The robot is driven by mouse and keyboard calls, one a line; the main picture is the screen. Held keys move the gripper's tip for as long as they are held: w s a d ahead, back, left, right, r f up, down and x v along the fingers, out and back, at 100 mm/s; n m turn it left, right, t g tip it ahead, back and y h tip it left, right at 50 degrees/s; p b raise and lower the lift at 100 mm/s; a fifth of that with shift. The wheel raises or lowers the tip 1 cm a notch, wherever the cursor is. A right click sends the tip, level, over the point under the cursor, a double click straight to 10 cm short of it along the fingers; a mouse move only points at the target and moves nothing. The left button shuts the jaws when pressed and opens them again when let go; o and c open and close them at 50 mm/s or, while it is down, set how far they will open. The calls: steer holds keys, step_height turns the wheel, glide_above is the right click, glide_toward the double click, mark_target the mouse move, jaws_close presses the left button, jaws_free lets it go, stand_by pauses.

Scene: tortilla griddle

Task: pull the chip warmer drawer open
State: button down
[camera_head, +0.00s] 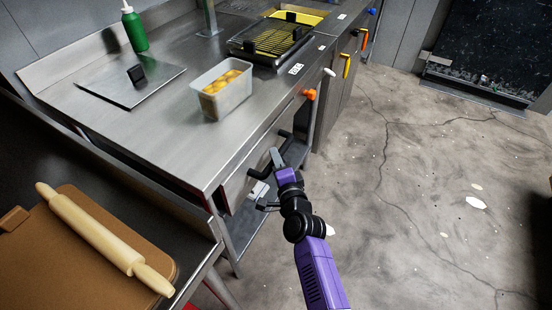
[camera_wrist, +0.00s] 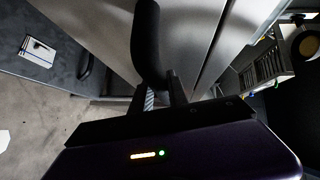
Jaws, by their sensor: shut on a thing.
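The chip warmer drawer has a steel front (camera_head: 236,186) under the near end of the counter. Its black bar handle also shows in the wrist view (camera_wrist: 148,42). My gripper (camera_head: 275,158) is at the drawer front, with my purple and black arm reaching in from the lower right. In the wrist view its fingers (camera_wrist: 158,92) are shut on the lower end of the black handle. My gripper hides part of the handle in the head view. I cannot tell from these views whether the drawer stands out from the cabinet.
The steel counter (camera_head: 165,125) holds a white tub (camera_head: 222,100) of yellow food, a green bottle (camera_head: 135,30) and a black-handled lid (camera_head: 130,88). A rolling pin (camera_head: 100,232) lies on a brown board at lower left.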

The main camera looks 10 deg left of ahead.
steer(key=s+d+b, duration=0.3)
steer(key=s+d, duration=0.1)
steer(key=d, duration=0.7)
steer(key=s+d+b, duration=0.4)
steer(key=d, duration=0.7)
steer(key=c, duration=1.3)
jaws_free()
steer(key=shift+s, duration=0.1)
steer(key=v, duration=0.7)
steer(key=shift+s, duration=0.25)
